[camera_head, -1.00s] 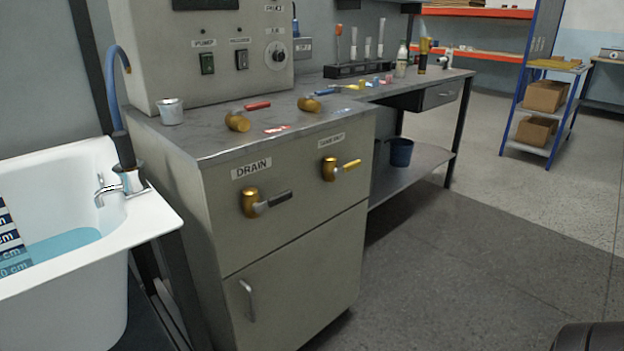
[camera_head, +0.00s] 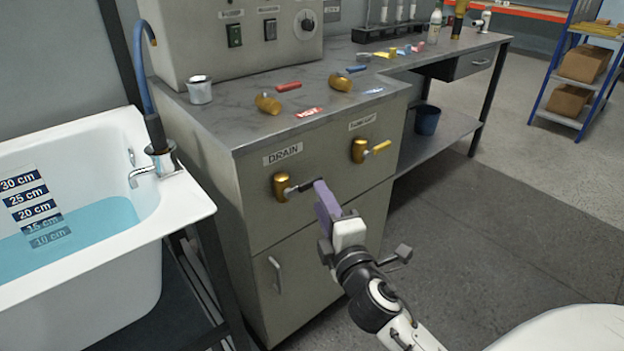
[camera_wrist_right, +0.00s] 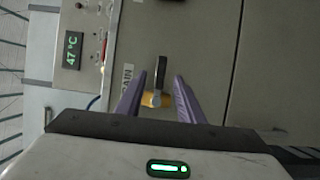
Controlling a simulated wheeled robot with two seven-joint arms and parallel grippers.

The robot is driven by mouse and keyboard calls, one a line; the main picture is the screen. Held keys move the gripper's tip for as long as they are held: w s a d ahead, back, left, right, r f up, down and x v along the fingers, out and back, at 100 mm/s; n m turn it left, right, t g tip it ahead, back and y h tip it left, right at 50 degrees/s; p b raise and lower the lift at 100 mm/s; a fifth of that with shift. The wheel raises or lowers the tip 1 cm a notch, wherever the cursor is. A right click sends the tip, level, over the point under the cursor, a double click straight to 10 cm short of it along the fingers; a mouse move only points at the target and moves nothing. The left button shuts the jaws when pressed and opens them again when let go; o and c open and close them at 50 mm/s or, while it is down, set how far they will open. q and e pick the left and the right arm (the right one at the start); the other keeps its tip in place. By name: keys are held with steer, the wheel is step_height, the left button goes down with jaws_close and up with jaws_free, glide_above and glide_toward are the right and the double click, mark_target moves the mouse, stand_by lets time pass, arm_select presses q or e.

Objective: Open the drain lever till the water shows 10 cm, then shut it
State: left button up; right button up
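The drain lever (camera_head: 302,187) has a dark handle on a brass valve body, on the cabinet front under the DRAIN label (camera_head: 282,154). The handle points right, about level. My right gripper (camera_head: 320,190) is at the handle's outer end. In the right wrist view its purple fingers (camera_wrist_right: 158,82) are apart, with the dark handle (camera_wrist_right: 161,70) between them and gaps on both sides. The bathtub (camera_head: 185,205) holds blue water (camera_head: 85,245). On its depth scale (camera_head: 32,200), the 10 and 15 cm marks look under water and 20 cm is near the surface. My left gripper is not in view.
A second brass valve with a yellow handle (camera_head: 378,147) is right of the drain lever. The cabinet door handle (camera_head: 275,272) is below. Loose valve parts and a metal cup (camera_head: 199,90) stand on the countertop (camera_head: 240,122).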

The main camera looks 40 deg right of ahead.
mark_target(312, 179)
steer(key=x, duration=0.7)
steer(key=shift+w+f, duration=0.1)
steer(key=shift+w, duration=0.1)
jaws_close()
